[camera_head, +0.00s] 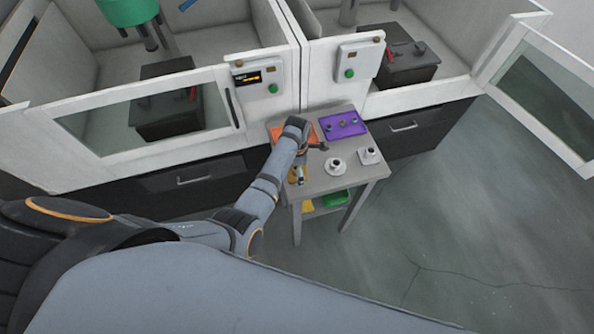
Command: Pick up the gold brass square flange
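My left arm reaches in from the left over the small grey table. My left gripper (318,147) seems to be the dark part beyond the wrist, above the table between the orange tray and the pale parts; its fingers are too small to read. A small gold-yellow piece (292,174) with a grey part beside it shows at the table's left front, partly behind my forearm. I cannot tell for sure whether it is the brass square flange. A pale round flange (335,167) and a pale square-based one (369,156) stand on the table. My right gripper is not in view.
A purple tray (328,119) with several small parts lies at the table's back right. An orange tray (276,133) is partly hidden by my arm. Yellow and green bins (335,199) sit on the lower shelf. White cabinets with control boxes (354,61) stand behind; floor is clear at right.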

